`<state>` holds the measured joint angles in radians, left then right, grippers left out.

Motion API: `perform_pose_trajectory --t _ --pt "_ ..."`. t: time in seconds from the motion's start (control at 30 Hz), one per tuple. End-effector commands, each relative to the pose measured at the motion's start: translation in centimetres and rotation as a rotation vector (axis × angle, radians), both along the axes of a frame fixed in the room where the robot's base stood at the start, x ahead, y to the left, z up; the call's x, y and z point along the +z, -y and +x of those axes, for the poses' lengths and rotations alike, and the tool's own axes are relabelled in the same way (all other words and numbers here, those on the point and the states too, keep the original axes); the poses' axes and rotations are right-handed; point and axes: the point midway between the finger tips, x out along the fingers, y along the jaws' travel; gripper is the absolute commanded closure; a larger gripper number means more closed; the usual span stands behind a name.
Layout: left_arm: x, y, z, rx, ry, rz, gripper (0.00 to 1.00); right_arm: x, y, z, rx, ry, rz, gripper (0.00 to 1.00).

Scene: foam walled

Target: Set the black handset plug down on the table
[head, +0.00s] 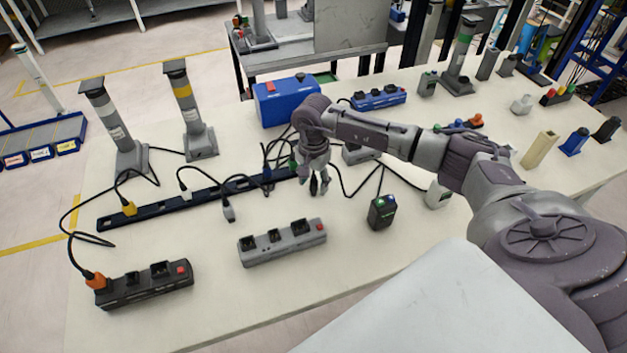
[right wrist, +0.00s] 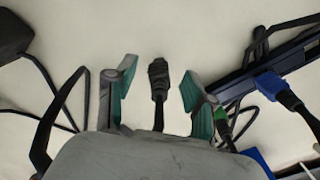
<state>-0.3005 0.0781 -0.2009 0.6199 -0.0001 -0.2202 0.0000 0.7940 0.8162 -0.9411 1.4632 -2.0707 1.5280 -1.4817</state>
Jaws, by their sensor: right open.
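The black handset plug (right wrist: 158,76) shows in the right wrist view between the two fingers of my right gripper (right wrist: 159,85), with space on both sides. Its cord runs down behind the gripper's palm. The fingers with green pads are spread open and do not touch it. In the head view my right gripper (head: 318,189) points down close above the pale table (head: 210,300), behind the grey power strip. A dark plug end shows between its fingers there. I cannot tell how fully the plug rests on the table. My left gripper is out of view.
A grey power strip (head: 283,242) lies in front of the gripper. A long black rail (head: 170,207) with cords lies left of it. A black charger box (head: 381,212) stands to the right, a blue box (head: 285,101) behind. Blue (right wrist: 270,86) and green plugs (right wrist: 221,115) lie close by.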

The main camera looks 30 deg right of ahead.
Motion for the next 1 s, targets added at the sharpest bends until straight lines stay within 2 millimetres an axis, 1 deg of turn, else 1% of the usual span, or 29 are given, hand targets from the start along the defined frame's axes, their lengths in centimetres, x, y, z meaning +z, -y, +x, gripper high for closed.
perform_pose_trajectory --t 0.13,0.17,0.23,0.37,0.5,0.6,0.7,0.83,1.0 --pt "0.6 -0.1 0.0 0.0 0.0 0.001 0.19 0.5 0.0 0.0 0.0 0.0 0.0 0.47" --pt "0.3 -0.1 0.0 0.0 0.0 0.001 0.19 0.6 0.0 0.1 0.0 0.002 0.0 0.47" --pt "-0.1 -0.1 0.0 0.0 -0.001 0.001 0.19 1.4 0.0 0.1 0.0 0.002 0.0 0.47" --pt "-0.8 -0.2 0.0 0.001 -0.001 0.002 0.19 4.1 0.0 0.2 0.001 0.007 0.0 0.47" --pt "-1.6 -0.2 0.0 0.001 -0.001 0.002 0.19 7.2 0.1 0.1 0.0 0.006 -0.001 0.47" --pt "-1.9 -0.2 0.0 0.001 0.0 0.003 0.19 9.2 0.0 0.1 0.0 0.005 0.0 0.47" --pt "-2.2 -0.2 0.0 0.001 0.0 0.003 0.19 10.7 0.0 0.1 -0.001 0.003 0.0 0.47" --pt "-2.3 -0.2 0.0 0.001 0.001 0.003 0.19 11.9 0.0 0.0 0.0 0.001 0.0 0.47" --pt "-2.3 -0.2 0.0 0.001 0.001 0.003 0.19 12.4 0.0 0.0 0.0 0.0 0.0 0.47"
